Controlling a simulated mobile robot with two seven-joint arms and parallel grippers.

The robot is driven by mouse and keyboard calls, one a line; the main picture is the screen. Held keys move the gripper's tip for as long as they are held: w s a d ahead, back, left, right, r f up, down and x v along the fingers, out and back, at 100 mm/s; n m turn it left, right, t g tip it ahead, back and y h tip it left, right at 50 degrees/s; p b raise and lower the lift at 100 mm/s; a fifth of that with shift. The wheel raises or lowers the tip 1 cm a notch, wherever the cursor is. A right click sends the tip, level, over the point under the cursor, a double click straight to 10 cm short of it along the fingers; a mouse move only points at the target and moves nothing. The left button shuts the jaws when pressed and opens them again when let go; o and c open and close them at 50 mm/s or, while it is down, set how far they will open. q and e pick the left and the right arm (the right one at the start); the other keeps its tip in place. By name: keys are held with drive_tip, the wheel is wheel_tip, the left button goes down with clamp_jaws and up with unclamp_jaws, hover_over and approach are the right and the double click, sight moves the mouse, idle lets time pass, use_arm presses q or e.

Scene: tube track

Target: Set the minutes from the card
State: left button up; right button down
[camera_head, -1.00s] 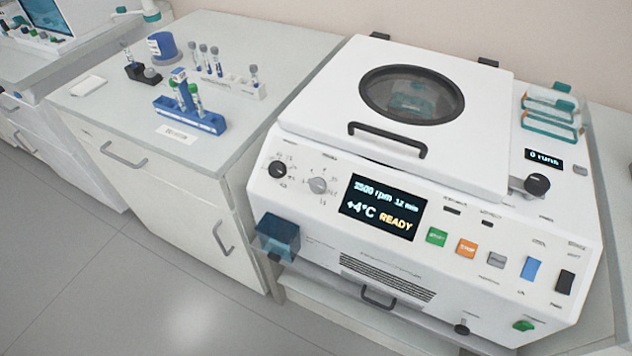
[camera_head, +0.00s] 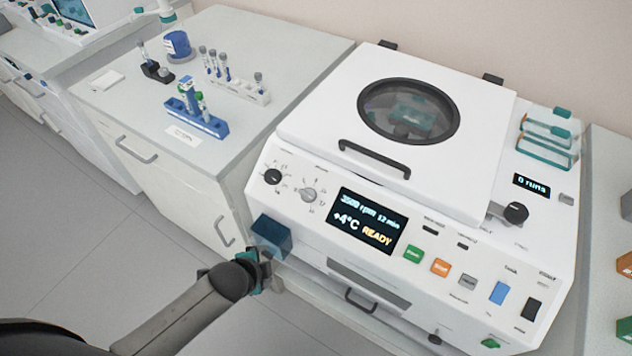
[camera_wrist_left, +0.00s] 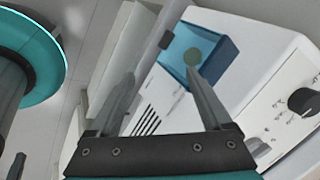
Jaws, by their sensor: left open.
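The white centrifuge (camera_head: 420,190) has a lit display (camera_head: 367,222) that reads about 3500 rpm, 12 min, +4°C and READY. A black knob (camera_head: 272,177) and a grey knob (camera_head: 308,195) sit left of the display; their labels are too small to read. A black knob also shows in the left wrist view (camera_wrist_left: 303,101). My left gripper (camera_head: 264,262) is in front of the machine's lower left corner, below the blue box; in the wrist view (camera_wrist_left: 160,78) its fingers are apart and empty. A small white printed card (camera_head: 183,135) lies on the left bench; its text is unreadable.
A blue translucent box (camera_head: 271,236) sticks out of the machine's front left and also shows in the wrist view (camera_wrist_left: 198,52). The lid (camera_head: 400,150) is shut. Tube racks stand on the left bench, including a blue rack (camera_head: 197,120). Open floor lies at the lower left.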

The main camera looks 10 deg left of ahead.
use_arm(q)
wheel_tip(320, 180, up, 6)
drive_tip(key=w+d+f+m, duration=0.1)
drive_tip(key=w+d+m, duration=0.1)
drive_tip(key=m+t+h+p, duration=0.2)
drive_tip(key=m+t+p, duration=0.1)
drive_tip(key=m, duration=1.3)
approach(306, 194)
drive_tip(key=s+a, duration=0.1)
drive_tip(key=a, duration=0.1)
wheel_tip(306, 194, up, 5)
drive_tip(key=s+m+h+p, duration=0.1)
drive_tip(key=s+m+p, duration=0.15)
drive_tip(key=m, duration=0.65)
drive_tip(key=shift+g, duration=0.3)
drive_tip(key=b+x, duration=0.3)
drive_tip(key=x, duration=1.2)
drive_tip(key=shift+s+a+f+b, duration=0.1)
drive_tip(key=shift+a+f+b, duration=0.05)
drive_tip(key=shift+b, duration=0.25)
use_arm(e)
drive_tip(key=shift+w+d+r, duration=0.15)
drive_tip(key=shift+d+r, duration=0.15)
drive_tip(key=shift+r, duration=0.3)
drive_tip(key=shift+w+d+r, duration=0.1)
drive_tip(key=shift+d+r, duration=0.2)
drive_tip(key=shift+r, duration=0.3)
use_arm(q)
clamp_jaws()
